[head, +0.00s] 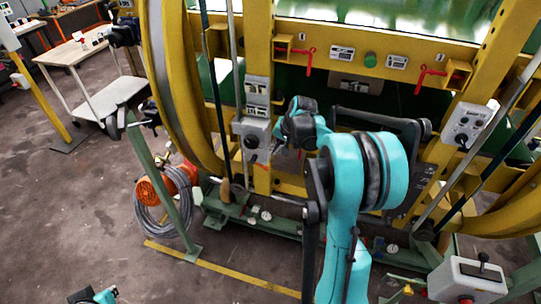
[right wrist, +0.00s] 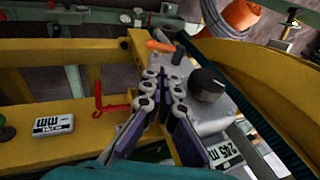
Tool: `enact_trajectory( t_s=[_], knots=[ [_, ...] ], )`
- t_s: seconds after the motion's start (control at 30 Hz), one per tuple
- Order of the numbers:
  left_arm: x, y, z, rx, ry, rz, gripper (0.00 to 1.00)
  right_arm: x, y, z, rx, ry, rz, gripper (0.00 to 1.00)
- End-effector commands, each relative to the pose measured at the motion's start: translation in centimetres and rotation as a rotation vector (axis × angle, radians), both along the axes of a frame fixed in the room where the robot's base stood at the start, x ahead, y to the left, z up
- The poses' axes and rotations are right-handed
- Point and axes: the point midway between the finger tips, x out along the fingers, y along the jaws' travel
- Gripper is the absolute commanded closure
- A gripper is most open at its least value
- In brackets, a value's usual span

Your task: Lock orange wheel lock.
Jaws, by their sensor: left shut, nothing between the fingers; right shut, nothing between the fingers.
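An orange handle (right wrist: 160,46), which looks like the orange wheel lock, shows in the right wrist view beside the grey control box (right wrist: 205,105) and a short dark lever. I cannot make the handle out in the head view; my right arm's end is close to that spot. The box shows in the head view (head: 257,128) on the yellow post. My right gripper (right wrist: 164,82) is shut and empty, its fingers in front of the post and next to the box with its black knob (right wrist: 208,84). Whether it touches is unclear. My left arm's end shows at the bottom left; its fingers cannot be made out.
Red levers (head: 308,55) (head: 425,75) sit on the yellow crossbeam. A second control box (head: 468,125) is at the right. A green post (head: 160,185), an orange machine with a coiled hose (head: 160,190) and a yellow floor rail (head: 225,270) stand left.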

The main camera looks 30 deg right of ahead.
Motion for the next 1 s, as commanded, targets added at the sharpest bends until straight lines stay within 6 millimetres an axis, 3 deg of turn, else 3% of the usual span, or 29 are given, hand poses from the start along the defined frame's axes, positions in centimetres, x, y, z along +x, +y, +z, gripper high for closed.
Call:
enact_trajectory(
  t_s=[0.5, 0.7, 1.0],
  knots=[
    [0.0, 0.0, -3.6, 0.0, 0.0, 0.0, 1.0, 4.3, 1.0, -9.6, -0.001, 0.0, 0.002, 1.0],
    [0.0, 0.0, -4.2, 0.0, 0.0, 0.0, 1.0, 5.1, 1.2, -11.3, 0.0, 0.0, 0.001, 1.0],
    [0.0, 0.0, -4.2, 0.0, 0.0, 0.0, 1.0, 5.3, 1.3, -11.6, 0.0, 0.0, 0.001, 1.0]
  ],
)
